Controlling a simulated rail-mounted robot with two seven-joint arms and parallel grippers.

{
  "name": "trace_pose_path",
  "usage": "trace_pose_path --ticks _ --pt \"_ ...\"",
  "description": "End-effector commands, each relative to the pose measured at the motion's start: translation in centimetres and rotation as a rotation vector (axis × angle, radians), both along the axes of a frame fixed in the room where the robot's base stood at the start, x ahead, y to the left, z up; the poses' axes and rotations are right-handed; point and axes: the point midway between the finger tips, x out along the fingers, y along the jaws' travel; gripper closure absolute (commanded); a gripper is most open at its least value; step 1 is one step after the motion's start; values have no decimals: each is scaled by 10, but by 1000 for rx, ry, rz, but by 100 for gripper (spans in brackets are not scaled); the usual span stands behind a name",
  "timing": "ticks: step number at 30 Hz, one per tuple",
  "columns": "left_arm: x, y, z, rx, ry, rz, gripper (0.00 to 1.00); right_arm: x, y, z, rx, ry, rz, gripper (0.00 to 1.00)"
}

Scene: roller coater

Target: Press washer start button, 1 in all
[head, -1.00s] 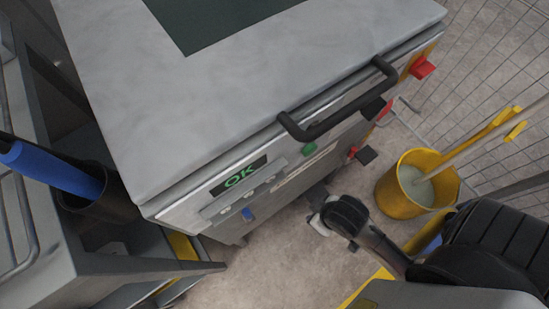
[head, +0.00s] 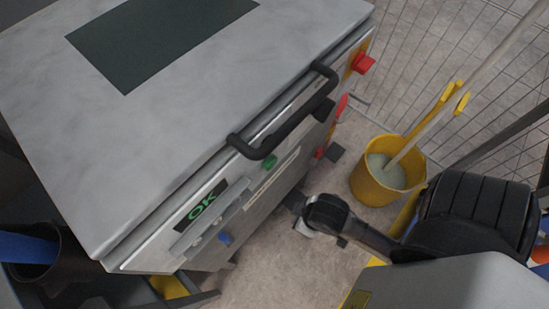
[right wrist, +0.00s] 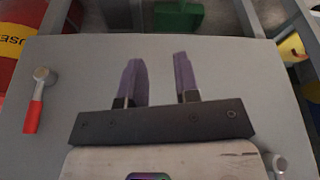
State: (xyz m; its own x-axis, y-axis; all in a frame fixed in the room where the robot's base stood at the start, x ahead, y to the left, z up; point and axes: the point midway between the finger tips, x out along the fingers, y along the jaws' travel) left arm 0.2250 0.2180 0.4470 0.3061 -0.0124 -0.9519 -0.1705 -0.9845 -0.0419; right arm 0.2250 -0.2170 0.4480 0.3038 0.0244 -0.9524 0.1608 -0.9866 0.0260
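The washer is a grey cabinet (head: 190,130) with a dark panel in its sloping lid and a black bar handle (head: 285,125). Its front carries a display (head: 202,205) reading OK in green, a green button (head: 270,162) just below the handle, and a blue button or knob (head: 225,238). Labels are not readable. My right arm enters from the lower right and stays apart from these buttons; its gripper is not clear there. In the right wrist view my right gripper (right wrist: 160,78) is open and empty over a grey surface (right wrist: 75,65). My left gripper is not in view.
A red knob (head: 363,63) sits on the cabinet's far right end. A yellow bucket (head: 385,175) with a mop stands beside a wire fence. A blue-handled item (head: 25,248) is at lower left. The right wrist view shows a red-handled tool (right wrist: 36,102).

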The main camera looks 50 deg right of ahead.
Motion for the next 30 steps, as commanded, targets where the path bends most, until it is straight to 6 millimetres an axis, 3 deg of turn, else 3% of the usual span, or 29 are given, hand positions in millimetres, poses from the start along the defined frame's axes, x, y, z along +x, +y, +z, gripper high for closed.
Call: trace_pose_path --ticks 9,30 --pt "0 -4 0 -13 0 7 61 1 -3 0 -9 -2 4 100" --pt "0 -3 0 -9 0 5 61 1 -3 0 -10 -2 5 100"
